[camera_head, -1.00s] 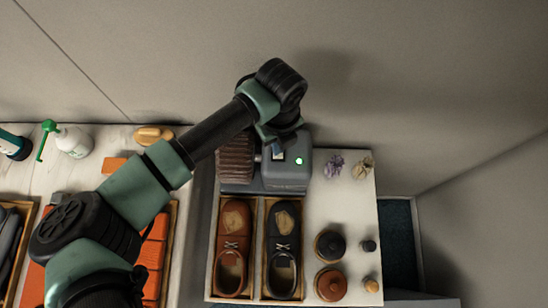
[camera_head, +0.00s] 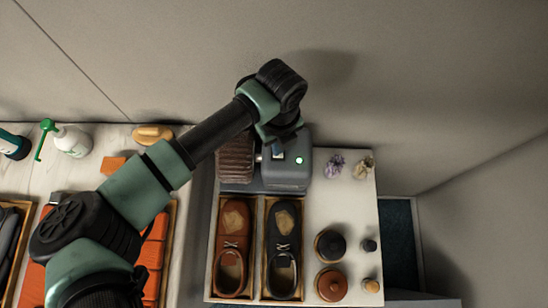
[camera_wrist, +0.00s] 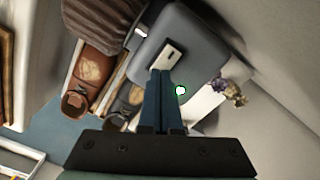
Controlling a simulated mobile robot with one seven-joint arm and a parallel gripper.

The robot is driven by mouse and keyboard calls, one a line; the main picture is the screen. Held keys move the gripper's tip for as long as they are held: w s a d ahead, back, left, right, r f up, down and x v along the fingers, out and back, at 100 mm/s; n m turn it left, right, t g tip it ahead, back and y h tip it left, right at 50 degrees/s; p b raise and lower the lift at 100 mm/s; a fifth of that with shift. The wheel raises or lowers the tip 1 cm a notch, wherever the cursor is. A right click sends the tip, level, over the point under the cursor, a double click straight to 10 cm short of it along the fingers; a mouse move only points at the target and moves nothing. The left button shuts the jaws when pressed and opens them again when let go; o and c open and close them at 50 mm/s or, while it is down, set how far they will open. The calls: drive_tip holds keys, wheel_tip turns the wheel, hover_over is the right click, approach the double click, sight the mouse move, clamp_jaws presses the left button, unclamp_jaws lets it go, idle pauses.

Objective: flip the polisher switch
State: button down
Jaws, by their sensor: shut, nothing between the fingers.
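The polisher (camera_head: 288,168) is a grey box with a brown ribbed brush (camera_head: 235,160) on its left side. It stands at the back of the white table, and a green light (camera_head: 299,160) glows on its top. In the wrist view, a pale switch plate (camera_wrist: 165,58) lies on the polisher's grey top (camera_wrist: 200,50). My gripper (camera_wrist: 161,75) is shut and empty, with its fingertips at the lower edge of the plate. I cannot tell whether they touch it. In the head view, my arm hides part of the polisher's top.
A brown shoe (camera_head: 233,245) and a black shoe (camera_head: 284,245) lie in trays in front of the polisher. Several jars, including a dark one (camera_head: 330,245), and two crumpled cloths (camera_head: 335,165) are at the right. A spray bottle (camera_head: 72,141) stands at the left. A wall rises behind.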

drive_tip(key=shift+f+b, duration=0.45)
drive_tip(key=shift+f, duration=0.2)
idle(0.3)
wheel_tip(320, 180, up, 7)
drive_tip(key=p, duration=0.6)
idle(0.6)
